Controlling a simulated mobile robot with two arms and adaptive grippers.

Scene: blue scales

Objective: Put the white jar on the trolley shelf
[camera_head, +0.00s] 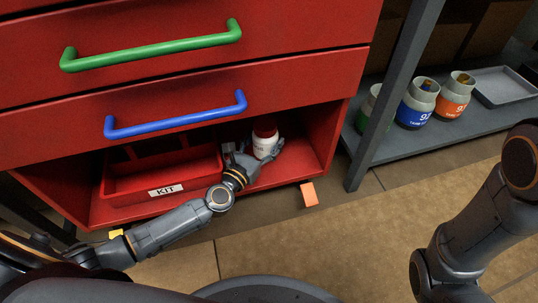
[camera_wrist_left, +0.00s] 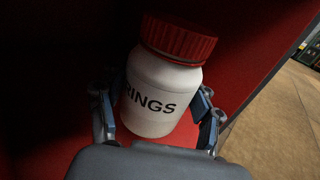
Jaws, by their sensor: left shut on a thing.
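The white jar (camera_head: 265,144) has a red lid and dark lettering that reads "INGS" in the left wrist view (camera_wrist_left: 155,98). It is inside the open lower bay of the red trolley, over the bare right part of the trolley shelf (camera_head: 298,165). My left gripper (camera_head: 256,149) reaches in from the front and is shut around the jar's body, one finger on each side, as the left wrist view (camera_wrist_left: 161,98) shows. The jar is close to upright, slightly tilted. I cannot tell whether its base touches the shelf. My right gripper is out of view.
A red KIT bin (camera_head: 140,182) fills the shelf's left part. Drawers with a green handle (camera_head: 150,47) and a blue handle (camera_head: 175,117) hang above. A grey rack (camera_head: 440,135) at right holds several canisters and a tray (camera_head: 503,87).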

